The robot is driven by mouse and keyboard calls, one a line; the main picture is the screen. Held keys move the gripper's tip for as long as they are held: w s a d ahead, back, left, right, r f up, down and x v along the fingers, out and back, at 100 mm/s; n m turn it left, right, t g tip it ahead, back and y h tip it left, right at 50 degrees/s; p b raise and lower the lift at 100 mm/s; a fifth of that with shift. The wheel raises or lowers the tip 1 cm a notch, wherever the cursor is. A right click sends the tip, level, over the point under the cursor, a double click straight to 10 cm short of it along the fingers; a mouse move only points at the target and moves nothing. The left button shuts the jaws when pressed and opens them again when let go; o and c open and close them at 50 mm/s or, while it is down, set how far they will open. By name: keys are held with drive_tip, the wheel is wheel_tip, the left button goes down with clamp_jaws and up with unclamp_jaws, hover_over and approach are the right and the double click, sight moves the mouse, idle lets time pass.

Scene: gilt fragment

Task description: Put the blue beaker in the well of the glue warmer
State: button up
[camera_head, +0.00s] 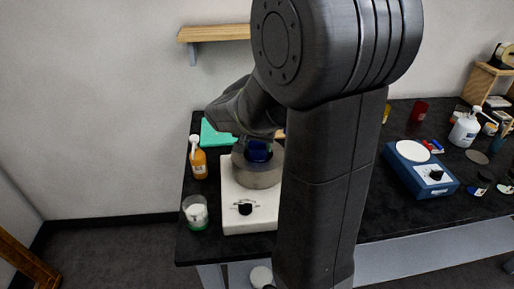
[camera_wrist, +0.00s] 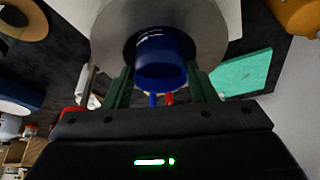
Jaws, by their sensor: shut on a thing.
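The blue beaker (camera_wrist: 162,68) is between the two fingers of my gripper (camera_wrist: 160,88) in the wrist view, and the gripper is shut on it. In the head view the beaker (camera_head: 258,151) shows dark blue at the well. The glue warmer has a white base (camera_head: 238,205) with a black knob and a round grey metal pot (camera_head: 262,176) on top. In the wrist view its grey ring (camera_wrist: 208,30) surrounds a dark opening, and the beaker overlaps this opening. How deep the beaker sits cannot be told. My arm hides the warmer's right side.
Left of the warmer stand an orange bottle (camera_head: 199,162) and a glass jar with white contents (camera_head: 195,212). A teal cloth or sheet (camera_head: 214,136) lies behind. A blue hot plate (camera_head: 421,176) and a white pump bottle (camera_head: 464,130) are farther right. A wooden shelf (camera_head: 215,33) is on the wall.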

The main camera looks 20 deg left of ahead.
drive_tip(key=shift+f, duration=0.75)
drive_tip(key=shift+f, duration=0.2)
drive_tip(key=o, duration=1.2)
drive_tip(key=shift+o, duration=0.2)
drive_tip(key=shift+r, duration=0.1)
drive_tip(key=shift+r, duration=0.4)
drive_tip(key=v, duration=1.1)
drive_tip(key=shift+s+r, duration=0.15)
drive_tip(key=shift+r, duration=0.05)
